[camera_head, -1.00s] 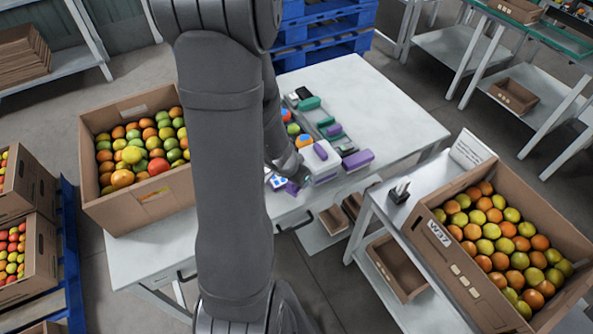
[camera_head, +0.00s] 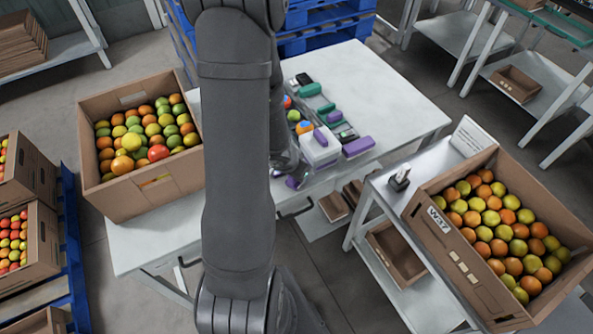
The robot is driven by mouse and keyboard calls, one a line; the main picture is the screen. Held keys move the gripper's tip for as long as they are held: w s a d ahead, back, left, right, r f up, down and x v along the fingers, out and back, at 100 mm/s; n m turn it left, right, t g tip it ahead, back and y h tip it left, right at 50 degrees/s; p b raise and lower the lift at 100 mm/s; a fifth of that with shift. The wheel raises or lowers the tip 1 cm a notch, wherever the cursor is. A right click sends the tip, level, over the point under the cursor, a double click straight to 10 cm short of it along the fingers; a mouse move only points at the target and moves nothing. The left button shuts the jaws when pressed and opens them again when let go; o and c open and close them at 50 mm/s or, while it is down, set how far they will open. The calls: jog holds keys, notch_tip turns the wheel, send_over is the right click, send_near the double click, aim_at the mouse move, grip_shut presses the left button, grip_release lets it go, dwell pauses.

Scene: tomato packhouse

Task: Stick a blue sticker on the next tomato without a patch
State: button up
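A row of tomatoes lies along the rack on the white table, partly hidden by my arm. An orange tomato (camera_head: 304,128) at the near end shows some blue. Behind it is a yellow-green tomato (camera_head: 294,115), and a reddish one (camera_head: 287,102) shows beside my arm. A white sheet (camera_head: 276,173) peeks out beside my arm; its face is mostly covered. My gripper (camera_head: 299,181) is low at the table's front edge, near the sheet and a purple piece. It is small and partly hidden, so its opening and any sticker in it cannot be made out.
A white device with a purple top (camera_head: 320,147) and a purple block (camera_head: 358,147) stand right of the row. A carton of mixed tomatoes (camera_head: 128,201) is on the table's left. A second full carton (camera_head: 466,262) stands on the right bench. The table's right part is clear.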

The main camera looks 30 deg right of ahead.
jog(key=shift+f, duration=0.35)
dwell(0.3)
jog(key=o, duration=0.9)
jog(key=c, duration=0.3)
jog(key=shift+r, duration=3.5)
jog(key=shift+f, duration=0.1)
jog(key=shift+f, duration=3.4)
jog(key=shift+r, duration=0.15)
